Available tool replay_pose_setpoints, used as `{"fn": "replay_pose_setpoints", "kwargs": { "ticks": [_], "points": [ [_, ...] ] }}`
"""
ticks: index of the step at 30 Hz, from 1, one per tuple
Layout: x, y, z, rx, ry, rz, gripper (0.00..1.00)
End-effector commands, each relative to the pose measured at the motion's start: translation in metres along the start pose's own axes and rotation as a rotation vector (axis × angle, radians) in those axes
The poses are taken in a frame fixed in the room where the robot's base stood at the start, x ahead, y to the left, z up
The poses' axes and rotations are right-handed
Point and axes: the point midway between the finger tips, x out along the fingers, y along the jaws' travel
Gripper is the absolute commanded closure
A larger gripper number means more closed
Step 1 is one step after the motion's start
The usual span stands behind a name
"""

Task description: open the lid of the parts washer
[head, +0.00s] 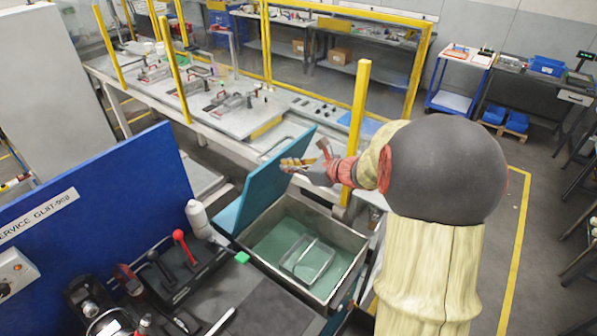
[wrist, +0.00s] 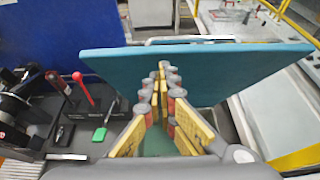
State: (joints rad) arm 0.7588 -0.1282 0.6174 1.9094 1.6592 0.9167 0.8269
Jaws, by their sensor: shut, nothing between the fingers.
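The parts washer (head: 340,237) is a grey tank with green liquid and a wire basket (head: 308,259) inside. Its teal lid (head: 262,187) stands raised at the tank's left edge, tilted steeply, so the tank is open. My gripper (head: 286,163) is above the tank, in front of the lid's inner face near its upper part. In the wrist view the lid (wrist: 215,68) spans the width behind my fingers (wrist: 163,72). The fingers are shut and empty. Whether the fingertips touch the lid I cannot tell.
A yellow post (head: 356,125) rises close behind my wrist. Open floor (head: 552,200) lies at right.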

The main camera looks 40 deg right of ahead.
Motion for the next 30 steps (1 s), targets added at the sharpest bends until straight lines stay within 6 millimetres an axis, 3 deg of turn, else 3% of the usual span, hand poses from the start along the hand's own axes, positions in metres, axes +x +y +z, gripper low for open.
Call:
{"fn": "replay_pose_setpoints", "kwargs": {
  "ticks": [16, 30],
  "points": [
    [0.006, 0.0, 0.008, -0.001, 0.005, 0.001, 1.0],
    [0.049, 0.001, 0.057, 0.0, 0.139, 0.007, 1.0]
  ]
}}
